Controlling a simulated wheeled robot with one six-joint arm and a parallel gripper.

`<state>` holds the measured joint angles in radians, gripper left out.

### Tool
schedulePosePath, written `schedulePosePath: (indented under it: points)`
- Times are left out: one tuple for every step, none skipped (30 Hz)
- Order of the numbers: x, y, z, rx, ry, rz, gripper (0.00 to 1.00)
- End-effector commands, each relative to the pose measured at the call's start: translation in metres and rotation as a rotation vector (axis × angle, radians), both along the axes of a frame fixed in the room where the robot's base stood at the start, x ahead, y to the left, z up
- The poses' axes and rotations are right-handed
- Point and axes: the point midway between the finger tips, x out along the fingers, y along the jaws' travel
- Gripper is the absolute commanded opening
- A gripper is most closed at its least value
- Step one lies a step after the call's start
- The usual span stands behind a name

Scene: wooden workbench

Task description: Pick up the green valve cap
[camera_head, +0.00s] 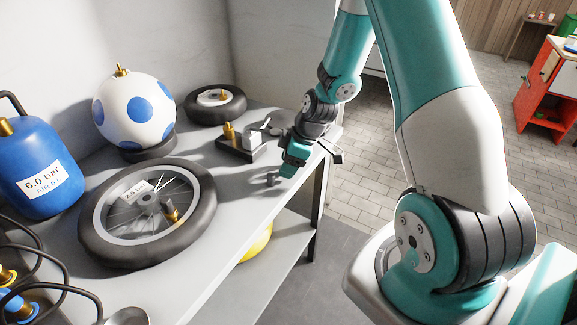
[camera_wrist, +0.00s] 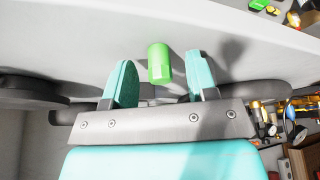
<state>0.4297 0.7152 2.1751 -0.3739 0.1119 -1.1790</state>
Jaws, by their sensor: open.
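The green valve cap (camera_wrist: 159,64) is a small bright green cylinder in the wrist view. It stands at the bench surface, between and slightly beyond the tips of my gripper's two teal fingers (camera_wrist: 161,58). A gap shows on each side of the cap, so the fingers are open and not clamped on it. In the head view my gripper (camera_head: 282,174) is low over the right edge of the grey bench (camera_head: 230,185). I cannot make out the cap in the head view; my gripper seems to hide it.
A spoked wheel (camera_head: 92,235) lies left of my gripper. The bench drops off to the right.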

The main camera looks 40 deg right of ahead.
Motion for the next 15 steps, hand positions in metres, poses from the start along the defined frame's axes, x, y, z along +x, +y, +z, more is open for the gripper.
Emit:
schedulePosePath:
  points:
    - [0.0003, 0.0003, -0.0011, 0.0, 0.0, 0.0, 0.52]
    - [0.0003, 0.0003, -0.0012, 0.0, 0.0, 0.0, 0.52]
    - [0.0003, 0.0002, -0.0011, 0.0, 0.0, 0.0, 0.52]
    - [0.0003, 0.0002, -0.0011, 0.0, 0.0, 0.0, 0.52]
    - [0.0002, 0.0001, -0.001, 0.0, 0.0, 0.0, 0.52]
    - [0.0002, 0.0001, -0.001, 0.0, 0.0, 0.0, 0.52]
    - [0.0002, 0.0, -0.0009, 0.0, 0.0, 0.0, 0.45]
    - [0.0001, 0.0001, -0.0009, 0.0, 0.0, -0.001, 0.38]
    - [0.0002, 0.0, -0.0009, 0.0, 0.0, -0.001, 0.29]
    - [0.0002, 0.0, -0.0008, 0.0, 0.0, -0.001, 0.22]
    - [0.0001, 0.0001, -0.0008, 0.0, 0.0, -0.001, 0.15]
    - [0.0001, 0.0001, -0.0008, 0.0, 0.0, -0.001, 0.06]
    - [0.0001, 0.0001, -0.0007, 0.0, 0.0, -0.001, 0.02]
    - [0.0001, 0.0, -0.0007, 0.0, 0.0, -0.001, 0.02]
    - [0.0001, 0.0001, -0.0007, 0.0, 0.0, -0.001, 0.02]
